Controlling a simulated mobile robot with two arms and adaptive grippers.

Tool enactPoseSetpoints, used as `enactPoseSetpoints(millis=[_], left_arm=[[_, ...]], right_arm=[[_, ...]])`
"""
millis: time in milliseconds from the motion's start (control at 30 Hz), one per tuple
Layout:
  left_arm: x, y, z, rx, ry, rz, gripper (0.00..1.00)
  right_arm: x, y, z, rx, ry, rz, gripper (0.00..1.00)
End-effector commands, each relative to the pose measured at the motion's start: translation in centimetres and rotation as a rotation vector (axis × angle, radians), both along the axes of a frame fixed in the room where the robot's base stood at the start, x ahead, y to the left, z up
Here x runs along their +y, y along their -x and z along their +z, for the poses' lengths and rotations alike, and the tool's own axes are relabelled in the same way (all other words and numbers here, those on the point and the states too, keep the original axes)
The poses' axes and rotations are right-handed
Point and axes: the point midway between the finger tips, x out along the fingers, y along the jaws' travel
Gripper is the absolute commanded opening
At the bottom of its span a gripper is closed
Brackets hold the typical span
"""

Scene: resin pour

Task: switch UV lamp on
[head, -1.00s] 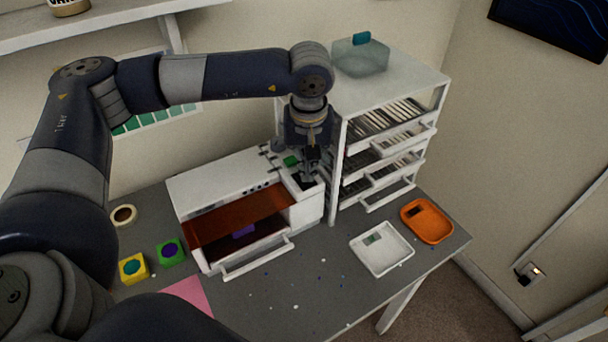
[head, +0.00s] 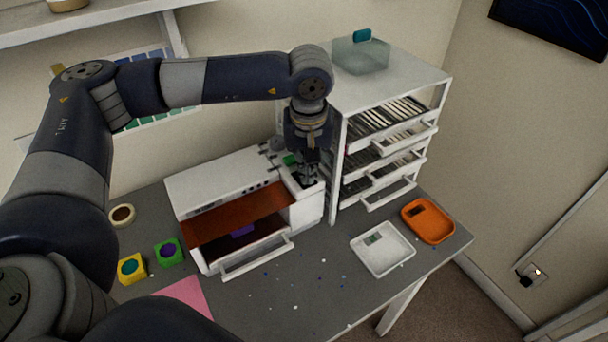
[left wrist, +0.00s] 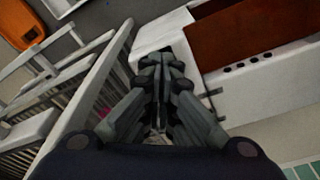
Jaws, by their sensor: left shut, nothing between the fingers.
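The UV lamp (head: 222,187) is a white box with an orange-brown translucent front cover (head: 235,216) and an open front drawer below it. A purple item (head: 242,230) lies inside under the cover. My left gripper (head: 308,182) points down at the lamp's right end section, its fingers shut and empty. In the left wrist view the shut fingers (left wrist: 163,62) are over the white end of the lamp and hide what lies beneath them. A green patch (head: 290,159) shows on the lamp's top beside the gripper. I cannot tell whether the fingertips touch the lamp. My right gripper is not in view.
A white drawer rack (head: 335,190) stands close to the right of the gripper, with a clear box (head: 360,57) on top. A white tray (head: 382,262) and an orange tray (head: 430,236) lie at the right. Yellow (head: 131,268) and green (head: 169,252) blocks stand at the left.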

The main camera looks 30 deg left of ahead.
Motion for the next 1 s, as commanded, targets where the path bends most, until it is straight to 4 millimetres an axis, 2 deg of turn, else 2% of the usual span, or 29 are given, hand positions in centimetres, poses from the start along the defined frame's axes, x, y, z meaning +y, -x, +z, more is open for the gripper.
enactPoseSetpoints(millis=[567,1000], left_arm=[[0.0,0.0,-0.7,0.0,0.0,0.0,0.0],[0.0,0.0,2.2,-0.001,0.0,0.0,0.0]], right_arm=[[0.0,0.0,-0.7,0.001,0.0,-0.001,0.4],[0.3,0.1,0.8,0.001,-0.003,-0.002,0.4]])
